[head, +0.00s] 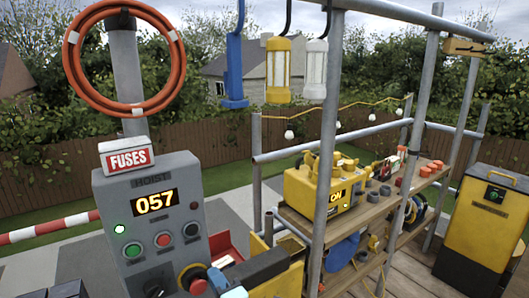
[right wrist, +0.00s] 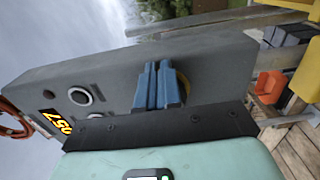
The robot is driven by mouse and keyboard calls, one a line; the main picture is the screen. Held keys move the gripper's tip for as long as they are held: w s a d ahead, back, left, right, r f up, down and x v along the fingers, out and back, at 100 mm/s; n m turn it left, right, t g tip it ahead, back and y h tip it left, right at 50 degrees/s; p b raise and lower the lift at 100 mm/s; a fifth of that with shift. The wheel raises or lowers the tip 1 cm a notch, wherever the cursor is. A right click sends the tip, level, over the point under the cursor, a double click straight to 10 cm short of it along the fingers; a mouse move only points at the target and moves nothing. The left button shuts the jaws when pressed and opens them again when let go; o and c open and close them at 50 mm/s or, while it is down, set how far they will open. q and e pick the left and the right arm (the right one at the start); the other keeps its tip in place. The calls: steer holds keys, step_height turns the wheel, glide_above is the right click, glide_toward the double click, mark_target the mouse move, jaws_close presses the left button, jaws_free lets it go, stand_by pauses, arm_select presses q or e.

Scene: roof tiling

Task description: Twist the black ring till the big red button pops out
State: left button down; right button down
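The grey hoist box (head: 108,215) stands at centre left in the head view, its display reading 057. The big red button (head: 197,282) sits low on its front with the black ring (head: 187,271) around it, over a yellow plate. The button looks seated in the ring. My right gripper (head: 226,283) comes in from the right, its blue fingertips just right of the button. In the right wrist view its fingers (right wrist: 159,86) are close together, in front of the yellow plate (right wrist: 184,88), and hide the button and ring. I see nothing between them; contact is unclear. My left gripper does not show.
Green and red buttons (head: 163,240) and a dark round control (head: 191,230) sit above the ring. A scaffold pole (head: 325,150) and a shelf with a yellow machine (head: 318,187) stand to the right. An orange hose coil (head: 70,60) hangs above the box.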

steer(key=shift+s+a+f, duration=0.45)
steer(key=shift+a, duration=0.2)
steer(key=shift+w+d+b, duration=0.2)
steer(key=shift+d+b, duration=0.05)
steer(key=shift+b, duration=0.15)
steer(key=shift+s, duration=0.1)
steer(key=v, duration=0.3)
steer(key=b+v, duration=0.1)
steer(key=v, duration=0.2)
steer(key=shift+w+d+r, duration=0.2)
steer(key=shift+w+d, duration=0.05)
steer(key=shift+d, duration=0.05)
